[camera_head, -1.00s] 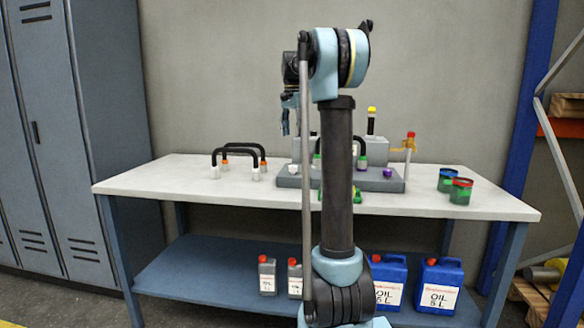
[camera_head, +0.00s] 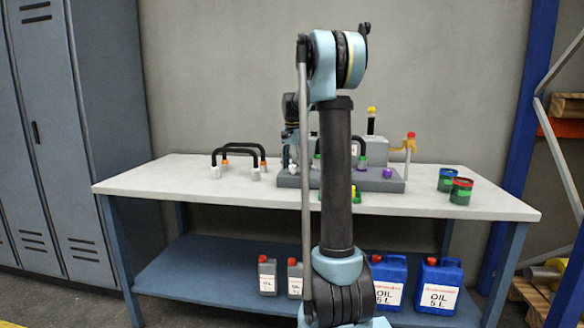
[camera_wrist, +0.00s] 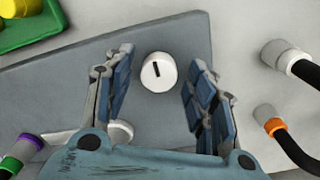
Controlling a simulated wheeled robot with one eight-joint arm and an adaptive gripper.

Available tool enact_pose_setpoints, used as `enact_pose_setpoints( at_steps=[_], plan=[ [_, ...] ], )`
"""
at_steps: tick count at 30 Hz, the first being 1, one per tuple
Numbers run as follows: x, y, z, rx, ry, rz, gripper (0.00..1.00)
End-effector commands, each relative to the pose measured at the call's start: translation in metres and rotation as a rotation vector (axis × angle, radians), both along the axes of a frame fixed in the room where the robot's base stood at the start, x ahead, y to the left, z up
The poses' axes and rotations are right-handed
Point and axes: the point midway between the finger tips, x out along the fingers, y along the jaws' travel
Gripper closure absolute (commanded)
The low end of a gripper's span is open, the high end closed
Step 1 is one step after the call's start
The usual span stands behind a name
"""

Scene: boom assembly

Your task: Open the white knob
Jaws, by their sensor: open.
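The white knob (camera_wrist: 158,72) is round with a dark slot mark and sits on the grey base plate (camera_wrist: 60,100) of the assembly. In the wrist view it lies between and just beyond my open gripper's (camera_wrist: 160,82) two fingers, with a gap on each side. In the head view my gripper (camera_head: 292,160) points down over the left end of the grey base (camera_head: 390,184), partly hidden behind my own arm. The knob itself is hard to make out there.
Black hoses (camera_head: 240,147) with white and orange ends stand left of the base. A green tray (camera_wrist: 35,25) with a yellow item shows in the wrist view. The table's left end is clear.

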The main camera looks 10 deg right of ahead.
Motion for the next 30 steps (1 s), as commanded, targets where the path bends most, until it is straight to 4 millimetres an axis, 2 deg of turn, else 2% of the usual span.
enact_pose_setpoints(
  at_steps=[9, 15, 23, 30],
  plan=[
    [0.0, 0.0, -0.0019, 0.0, 0.0, 0.0, 0.49],
    [0.0, 0.0, -0.0018, 0.0, 0.0, 0.0, 0.93],
    [0.0006, 0.0027, -0.0016, 0.002, -0.001, 0.011, 0.93],
    [0.0012, 0.0026, -0.0016, 0.002, -0.002, 0.094, 0.93]
  ],
)
